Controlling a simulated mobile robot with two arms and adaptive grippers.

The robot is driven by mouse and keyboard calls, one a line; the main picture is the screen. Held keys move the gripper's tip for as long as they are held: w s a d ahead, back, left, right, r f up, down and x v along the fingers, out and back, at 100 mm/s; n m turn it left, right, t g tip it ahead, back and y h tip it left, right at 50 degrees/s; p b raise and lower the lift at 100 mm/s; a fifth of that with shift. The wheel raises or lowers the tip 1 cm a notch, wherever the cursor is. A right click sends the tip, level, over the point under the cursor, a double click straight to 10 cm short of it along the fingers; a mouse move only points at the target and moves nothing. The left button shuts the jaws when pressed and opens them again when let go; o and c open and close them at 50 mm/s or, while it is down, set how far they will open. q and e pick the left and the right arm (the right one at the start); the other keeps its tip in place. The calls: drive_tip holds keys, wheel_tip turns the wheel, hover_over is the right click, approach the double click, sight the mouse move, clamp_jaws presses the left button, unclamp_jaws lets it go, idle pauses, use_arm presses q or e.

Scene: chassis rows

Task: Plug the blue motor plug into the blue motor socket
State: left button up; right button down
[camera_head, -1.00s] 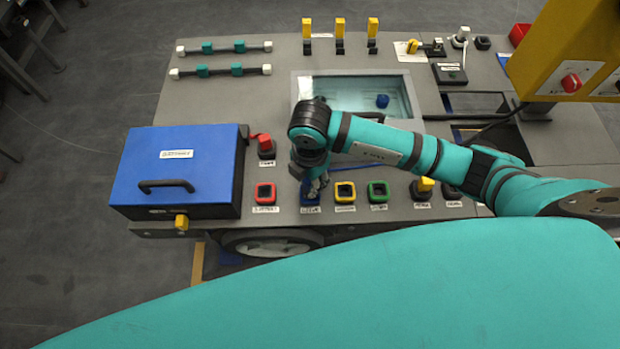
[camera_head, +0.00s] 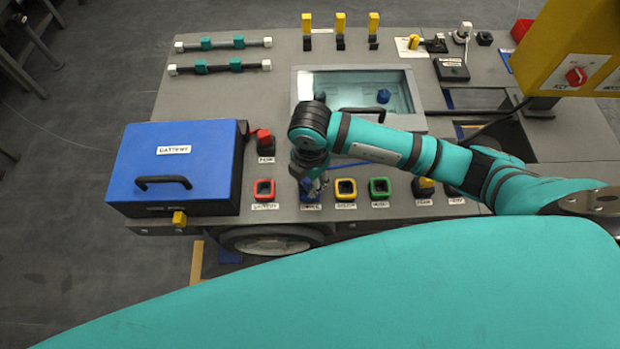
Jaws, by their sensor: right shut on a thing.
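My right gripper (camera_head: 312,187) points down at the front row of sockets, over the blue socket (camera_head: 310,207) between the red and yellow ones. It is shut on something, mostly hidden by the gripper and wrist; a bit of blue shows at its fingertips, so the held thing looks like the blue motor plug. I cannot tell whether the plug is in the socket or just above it. Another small blue piece (camera_head: 383,96) lies in the glass-topped recess behind my arm. My left gripper is not in view.
A blue battery box (camera_head: 215,150) stands at the left. Red (camera_head: 264,189), yellow (camera_head: 345,188) and green (camera_head: 379,188) sockets flank the blue one. A red plug (camera_head: 264,140) stands behind. A yellow panel (camera_head: 560,45) hangs at the upper right.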

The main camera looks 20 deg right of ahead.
drive_tip(key=shift+f, duration=0.35)
drive_tip(key=c, duration=1)
unclamp_jaws()
drive_tip(key=shift+c, duration=0.2)
drive_tip(key=shift+r, duration=0.15)
wheel_tip(320, 180, up, 12)
